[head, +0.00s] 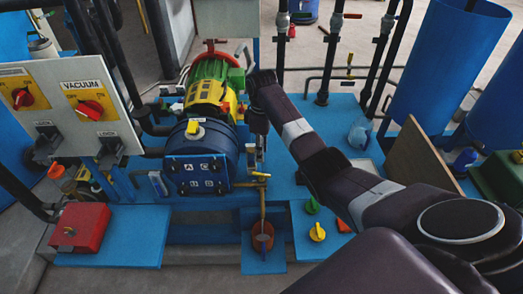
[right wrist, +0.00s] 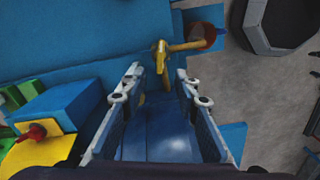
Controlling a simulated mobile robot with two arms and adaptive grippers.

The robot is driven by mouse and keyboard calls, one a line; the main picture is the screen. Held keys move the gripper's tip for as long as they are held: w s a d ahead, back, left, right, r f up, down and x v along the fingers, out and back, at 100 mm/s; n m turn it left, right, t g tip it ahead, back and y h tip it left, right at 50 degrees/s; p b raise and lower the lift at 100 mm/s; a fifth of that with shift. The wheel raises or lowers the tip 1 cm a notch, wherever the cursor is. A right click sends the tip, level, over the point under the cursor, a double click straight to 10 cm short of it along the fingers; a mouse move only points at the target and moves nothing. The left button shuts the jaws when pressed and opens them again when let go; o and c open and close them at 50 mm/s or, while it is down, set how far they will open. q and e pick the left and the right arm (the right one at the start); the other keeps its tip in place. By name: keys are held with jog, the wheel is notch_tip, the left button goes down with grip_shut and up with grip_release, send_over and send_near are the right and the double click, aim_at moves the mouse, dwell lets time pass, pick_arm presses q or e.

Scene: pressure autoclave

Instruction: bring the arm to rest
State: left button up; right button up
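My right arm reaches in from the lower right of the head view. Its gripper (head: 257,160) points down beside the blue vessel end with the lettered plate (head: 197,174), above a brass tap (head: 262,178). In the right wrist view, the two fingers of this gripper (right wrist: 157,82) stand apart with a blue surface showing between them. The brass tap (right wrist: 162,55) shows just beyond the fingertips, and I see nothing held. My left arm and gripper are not in view.
A grey panel with a VACUUM switch (head: 89,107) stands at left, above a red box (head: 80,228). A brown cup (head: 263,238) sits under the tap. A yellow knob (head: 317,232) and blue tanks (head: 444,62) are on the right. Vertical pipes stand behind.

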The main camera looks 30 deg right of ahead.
dwell(0.4)
jog(key=s+a+f+m+t, duration=0.1)
jog(key=s+a+f, duration=0.4)
jog(key=s, duration=0.3)
jog(key=s+a+f+m+t, duration=0.1)
jog(key=s+a+f, duration=0.45)
jog(key=s, duration=0.25)
jog(key=s+a+r+m+t, duration=0.1)
jog(key=s+a+r+m, duration=0.2)
jog(key=s, duration=0.6)
jog(key=s+a+r+m+t, duration=0.15)
jog(key=s+a+r, duration=0.25)
jog(key=s, duration=0.4)
notch_tip(320, 180, down, 27)
jog(key=s+g, duration=0.2)
jog(key=s, duration=0.1)
jog(key=s+d+f+g, duration=0.1)
jog(key=s+d+f, duration=0.2)
jog(key=s+f, duration=1.2)
jog(key=shift+s+d+f, duration=0.15)
jog(key=shift+s, duration=0.55)
